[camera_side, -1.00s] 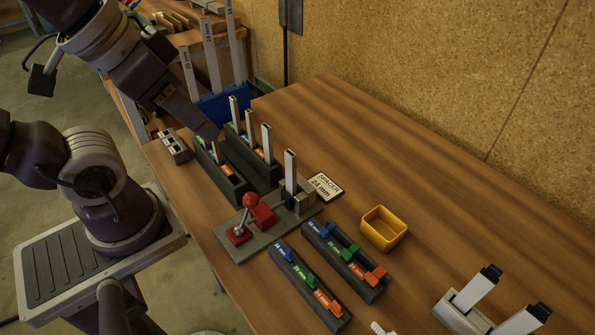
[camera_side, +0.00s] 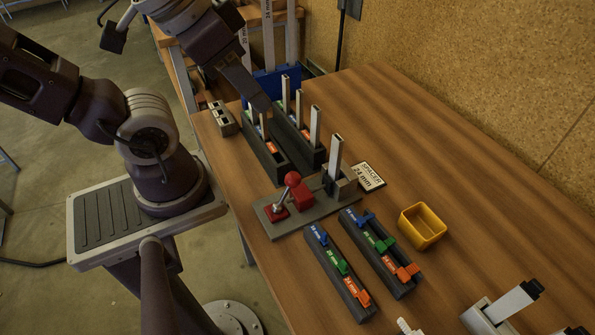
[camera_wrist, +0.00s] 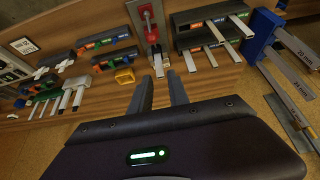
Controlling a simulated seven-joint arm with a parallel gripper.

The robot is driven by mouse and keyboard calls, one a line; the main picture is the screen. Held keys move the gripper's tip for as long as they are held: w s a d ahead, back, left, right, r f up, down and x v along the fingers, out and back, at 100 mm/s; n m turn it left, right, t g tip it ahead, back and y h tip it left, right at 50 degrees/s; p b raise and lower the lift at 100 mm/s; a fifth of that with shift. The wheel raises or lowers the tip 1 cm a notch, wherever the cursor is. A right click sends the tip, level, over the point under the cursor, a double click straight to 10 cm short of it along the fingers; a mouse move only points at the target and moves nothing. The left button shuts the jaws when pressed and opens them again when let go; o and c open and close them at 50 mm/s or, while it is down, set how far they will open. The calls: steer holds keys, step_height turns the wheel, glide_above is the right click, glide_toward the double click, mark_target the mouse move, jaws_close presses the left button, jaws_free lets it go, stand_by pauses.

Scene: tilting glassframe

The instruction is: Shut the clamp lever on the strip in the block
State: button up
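The clamp fixture (camera_side: 322,210) is a grey plate on the table. Its clamp lever (camera_side: 292,179), with a red ball knob, stands up at a slant from a red pad, beside a red block. A pale strip (camera_side: 335,158) stands upright in the grey block (camera_side: 340,186) at the plate's far end. The lever (camera_wrist: 147,14) and strip (camera_wrist: 158,65) also show in the wrist view. My gripper (camera_wrist: 160,76) is open and empty in the wrist view, its fingers apart. In the side view my gripper (camera_side: 262,104) is above the strip racks, behind the lever and not touching it.
Two dark racks with upright strips (camera_side: 284,90) stand behind the fixture. Two label racks (camera_side: 340,275) with coloured clips lie in front. A yellow bin (camera_side: 422,228) and a spacer card (camera_side: 369,176) are to the right. The table's back right is clear.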

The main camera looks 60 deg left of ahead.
steer(key=w+g, duration=0.1)
steer(key=w+m+g, duration=0.1)
steer(key=w, duration=0.1)
steer(key=w+d+r+m+g, duration=0.1)
steer(key=w, duration=0.1)
steer(key=shift+w, duration=0.15)
jaws_close()
steer(key=w+d+f+m+g, duration=0.2)
steer(key=w+d+f+g, duration=0.1)
steer(key=w+f+g, duration=0.1)
steer(key=w+d+f+m+g+y, duration=0.1)
steer(key=w+d+f+m+g, duration=0.1)
steer(key=w+f+g, duration=0.2)
steer(key=w+f, duration=0.3)
steer(key=f, duration=0.1)
steer(key=shift+w+d+m+y, duration=0.25)
steer(key=shift+d+m+y, duration=0.05)
steer(key=shift+d+m, duration=0.1)
